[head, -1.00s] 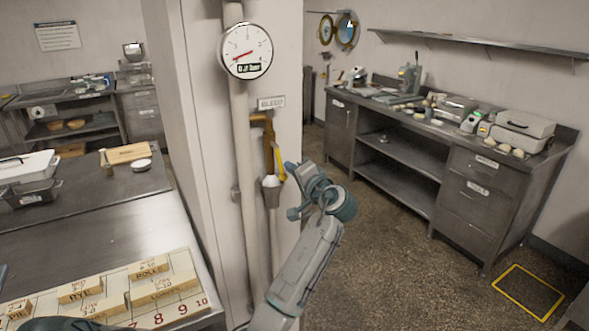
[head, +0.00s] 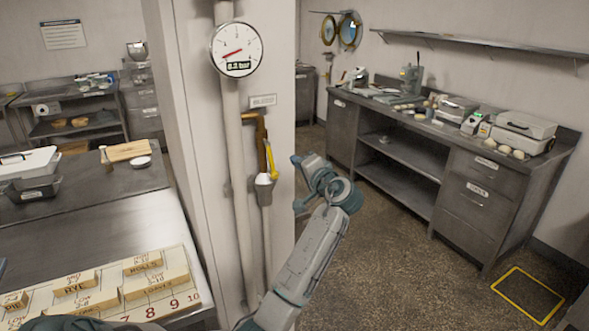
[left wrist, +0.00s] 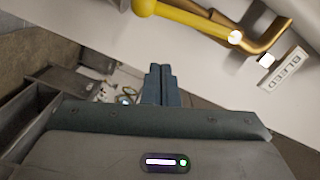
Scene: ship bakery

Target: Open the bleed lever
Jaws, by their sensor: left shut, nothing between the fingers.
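The bleed lever (head: 270,157) is a yellow handle on a brass pipe fitting (head: 261,127), under the BLEED label (head: 262,100). In the head view it hangs down, slightly slanted, along the pipe. It also shows in the left wrist view (left wrist: 190,14), at the top, with its rounded yellow end at the left. My left gripper (head: 298,161) is just right of the lever, with a visible gap between them. In the left wrist view its fingers (left wrist: 160,85) are together and empty, below the lever in the picture. My right gripper is not in view.
A round pressure gauge (head: 238,49) sits above on the vertical pipe (head: 238,190). A counter with bread-name blocks (head: 157,285) is at lower left. Open floor (head: 400,260) lies to the right, before a steel workbench (head: 480,195).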

